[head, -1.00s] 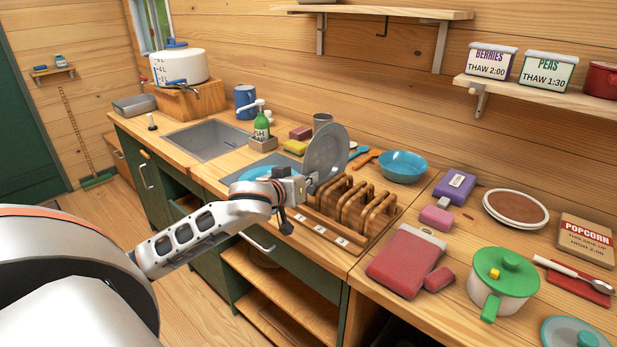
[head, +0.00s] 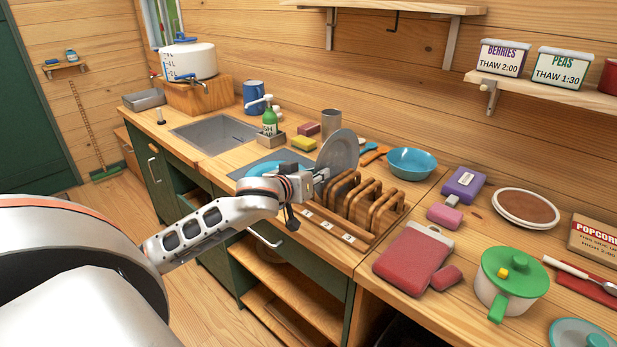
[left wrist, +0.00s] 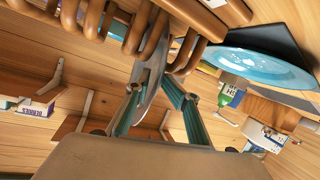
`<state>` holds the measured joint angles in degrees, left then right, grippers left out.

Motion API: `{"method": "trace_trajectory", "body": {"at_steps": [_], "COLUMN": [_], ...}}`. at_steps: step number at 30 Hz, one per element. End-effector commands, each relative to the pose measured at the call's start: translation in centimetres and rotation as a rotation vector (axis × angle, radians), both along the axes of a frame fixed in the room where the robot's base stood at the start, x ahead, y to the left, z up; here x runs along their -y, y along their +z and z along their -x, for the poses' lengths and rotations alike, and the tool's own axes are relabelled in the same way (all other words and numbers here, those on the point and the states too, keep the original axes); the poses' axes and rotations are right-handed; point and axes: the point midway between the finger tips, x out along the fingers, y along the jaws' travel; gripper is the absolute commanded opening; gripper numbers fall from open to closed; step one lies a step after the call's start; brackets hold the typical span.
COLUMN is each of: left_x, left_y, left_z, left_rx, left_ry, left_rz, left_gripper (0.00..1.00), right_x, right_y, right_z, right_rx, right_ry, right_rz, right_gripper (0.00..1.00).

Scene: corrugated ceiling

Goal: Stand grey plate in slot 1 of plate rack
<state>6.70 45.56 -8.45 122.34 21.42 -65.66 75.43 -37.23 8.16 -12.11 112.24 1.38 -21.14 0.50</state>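The grey plate (head: 341,150) is upright and slightly tilted at the left end of the wooden plate rack (head: 385,212). Its lower edge is hidden by my gripper and the nearest rack divider, so I cannot tell whether it touches the rack base. My left gripper (head: 318,178) is shut on the plate's near edge. In the left wrist view the plate (left wrist: 154,72) shows nearly edge-on between my fingers (left wrist: 158,88), beside the rack's rounded dividers (left wrist: 188,52). Small labels (head: 326,226) line the rack's front; their digits are too small to read. My right gripper is out of view.
A blue plate (head: 272,169) lies left of the rack. A blue bowl (head: 411,163) and a metal cup (head: 331,122) stand behind it. A red pouch (head: 412,258) and a green-lidded pot (head: 510,283) stand to the right. The rack's other slots look empty.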

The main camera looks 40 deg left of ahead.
Motion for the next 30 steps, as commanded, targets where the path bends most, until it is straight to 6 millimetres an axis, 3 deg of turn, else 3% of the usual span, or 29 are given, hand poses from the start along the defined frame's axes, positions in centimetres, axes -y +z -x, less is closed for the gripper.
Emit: {"method": "trace_trajectory", "body": {"at_steps": [1, 15, 22, 30], "left_x": [0.6, 1.8, 1.9, 1.9], "left_y": [-2.3, 2.3, 3.3, 3.6], "left_z": [0.9, 9.1, 10.7, 11.0], "left_rx": [-0.044, -0.011, -0.002, 0.0], "left_ry": [-0.006, -0.003, -0.001, -0.002], "left_rz": [0.012, 0.004, 0.004, -0.002], "left_gripper": [0.26, 0.26, 0.26, 0.26], "right_x": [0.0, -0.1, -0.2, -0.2], "right_y": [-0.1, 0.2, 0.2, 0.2], "right_z": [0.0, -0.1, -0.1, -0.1], "right_rx": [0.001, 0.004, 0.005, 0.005], "right_ry": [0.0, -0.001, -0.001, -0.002], "right_rz": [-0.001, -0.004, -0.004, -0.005], "right_gripper": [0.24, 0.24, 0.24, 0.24]}}
